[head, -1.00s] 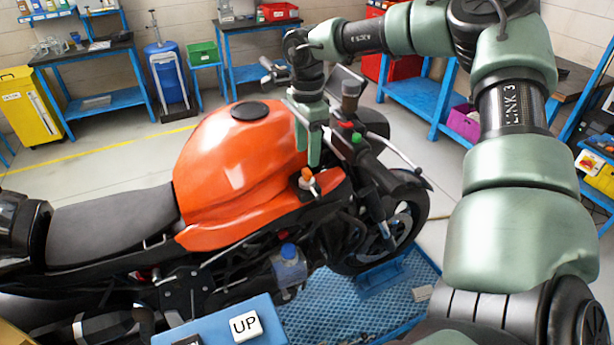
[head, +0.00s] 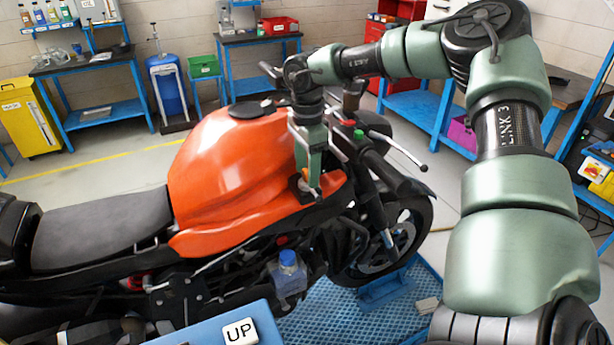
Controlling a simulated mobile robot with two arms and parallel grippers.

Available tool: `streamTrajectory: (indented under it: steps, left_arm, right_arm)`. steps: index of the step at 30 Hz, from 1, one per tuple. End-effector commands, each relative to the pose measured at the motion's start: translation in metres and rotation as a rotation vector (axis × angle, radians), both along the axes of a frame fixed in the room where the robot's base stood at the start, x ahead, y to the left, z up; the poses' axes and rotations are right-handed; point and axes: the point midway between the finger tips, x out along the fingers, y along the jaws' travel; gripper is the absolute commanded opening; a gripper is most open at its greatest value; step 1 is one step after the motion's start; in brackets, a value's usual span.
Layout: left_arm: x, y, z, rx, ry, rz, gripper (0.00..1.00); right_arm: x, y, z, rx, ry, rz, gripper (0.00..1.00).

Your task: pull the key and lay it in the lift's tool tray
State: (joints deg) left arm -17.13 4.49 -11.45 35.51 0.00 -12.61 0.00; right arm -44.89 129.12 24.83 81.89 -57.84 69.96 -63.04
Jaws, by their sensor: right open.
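The orange motorcycle (head: 225,160) stands on the blue lift platform (head: 330,325). My right gripper (head: 312,182) points down beside the rear of the handlebar, just right of the orange tank. Its fingers are open and sit low around the ignition area. A small orange-and-white bit, likely the key (head: 316,191), shows at the fingertips. The fingers hide most of it, and I cannot tell whether they touch it. My left gripper is not in view.
The handlebar lever (head: 398,150) juts out right of the gripper. A bottle with a blue cap (head: 288,272) hangs on the bike's side. Benches and a yellow cabinet (head: 28,115) line the back.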

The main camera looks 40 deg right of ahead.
Motion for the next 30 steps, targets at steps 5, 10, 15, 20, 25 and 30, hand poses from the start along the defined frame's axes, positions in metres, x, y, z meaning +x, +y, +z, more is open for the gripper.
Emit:
streamTrajectory:
  steps: [5, 10, 15, 20, 25, 30]
  left_arm:
    - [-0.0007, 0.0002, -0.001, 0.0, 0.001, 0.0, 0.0]
    - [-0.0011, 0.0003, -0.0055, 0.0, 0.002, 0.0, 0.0]
    - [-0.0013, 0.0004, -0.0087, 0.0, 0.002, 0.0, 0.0]
    - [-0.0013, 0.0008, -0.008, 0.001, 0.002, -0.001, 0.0]
    - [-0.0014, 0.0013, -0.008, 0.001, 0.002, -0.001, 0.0]
    - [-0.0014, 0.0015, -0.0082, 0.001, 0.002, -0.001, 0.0]
  right_arm:
    - [0.0, 0.0, -0.0005, 0.0, 0.0, 0.0, 0.49]
    - [0.0004, -0.0002, -0.0014, -0.001, 0.0, 0.0, 0.49]
    - [0.0006, -0.0003, -0.001, 0.0, 0.001, 0.0, 0.49]
    - [0.0005, -0.0003, -0.0002, 0.0, 0.001, 0.0, 0.49]
    - [0.0006, -0.0003, -0.0002, 0.0, 0.001, 0.0, 0.49]
    - [0.0007, -0.0002, -0.0003, 0.0, 0.001, 0.0, 0.49]
